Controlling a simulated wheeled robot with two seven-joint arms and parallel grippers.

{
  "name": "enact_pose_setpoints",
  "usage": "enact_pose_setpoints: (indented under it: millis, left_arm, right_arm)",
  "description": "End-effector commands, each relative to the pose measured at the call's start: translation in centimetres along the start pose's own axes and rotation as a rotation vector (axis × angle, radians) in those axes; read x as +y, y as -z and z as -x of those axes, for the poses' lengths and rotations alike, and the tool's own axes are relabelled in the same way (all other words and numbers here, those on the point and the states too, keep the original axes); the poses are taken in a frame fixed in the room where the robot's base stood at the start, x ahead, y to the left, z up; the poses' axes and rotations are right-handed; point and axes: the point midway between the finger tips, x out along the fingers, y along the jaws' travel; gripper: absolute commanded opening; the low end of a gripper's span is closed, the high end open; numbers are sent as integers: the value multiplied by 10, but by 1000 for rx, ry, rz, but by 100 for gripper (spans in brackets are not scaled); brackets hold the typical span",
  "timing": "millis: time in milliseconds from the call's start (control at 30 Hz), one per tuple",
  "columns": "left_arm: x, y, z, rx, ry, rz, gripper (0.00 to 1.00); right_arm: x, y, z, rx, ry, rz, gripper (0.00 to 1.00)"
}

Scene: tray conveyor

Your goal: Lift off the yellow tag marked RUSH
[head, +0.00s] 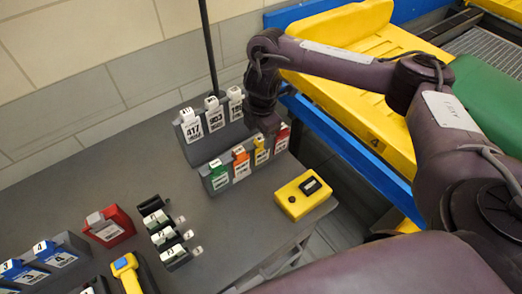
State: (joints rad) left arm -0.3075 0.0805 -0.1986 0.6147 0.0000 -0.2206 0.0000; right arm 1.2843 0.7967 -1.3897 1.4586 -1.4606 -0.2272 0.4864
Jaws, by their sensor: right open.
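The yellow tag (262,152) stands in the front row of a grey stepped rack, between an orange tag (241,165) and a red tag (282,140). Its printing is too small to read. My right gripper (267,128) points down just above and behind the yellow and red tags. Its jaws are open, and no tag shows between them. Whether it touches a tag cannot be told. My left gripper is out of view.
White numbered tags (190,126) fill the rack's back row, with a dark pole behind. A green tag (218,176) is at the front left. A yellow box (304,196) stands right of the rack. Bare grey tabletop (115,165) lies left. Yellow trays (385,130) are beyond a blue rail.

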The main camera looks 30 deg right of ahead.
Motion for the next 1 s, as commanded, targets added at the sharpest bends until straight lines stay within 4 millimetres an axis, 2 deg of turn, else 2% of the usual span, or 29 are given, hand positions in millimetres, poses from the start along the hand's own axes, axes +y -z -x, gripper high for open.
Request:
enact_pose_setpoints:
  millis: [100, 233, 433, 567, 667, 933, 1000]
  left_arm:
    - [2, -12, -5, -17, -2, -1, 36]
    - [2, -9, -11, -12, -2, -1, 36]
    - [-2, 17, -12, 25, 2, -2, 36]
    - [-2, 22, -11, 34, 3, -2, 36]
    - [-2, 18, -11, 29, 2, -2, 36]
    - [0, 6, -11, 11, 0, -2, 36]
    - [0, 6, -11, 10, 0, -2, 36]
  right_arm:
    - [-3, -2, -20, 2, 5, -3, 54]
    - [-3, -3, -38, 2, 3, -2, 54]
    - [-2, -4, -44, 1, 0, -1, 54]
    - [-2, -4, -44, 0, 0, 0, 54]
    - [-2, -4, -44, 0, 0, 0, 43]
    - [-2, -4, -44, 0, 0, -1, 8]
    - [-2, -4, -43, 1, 0, -1, 5]
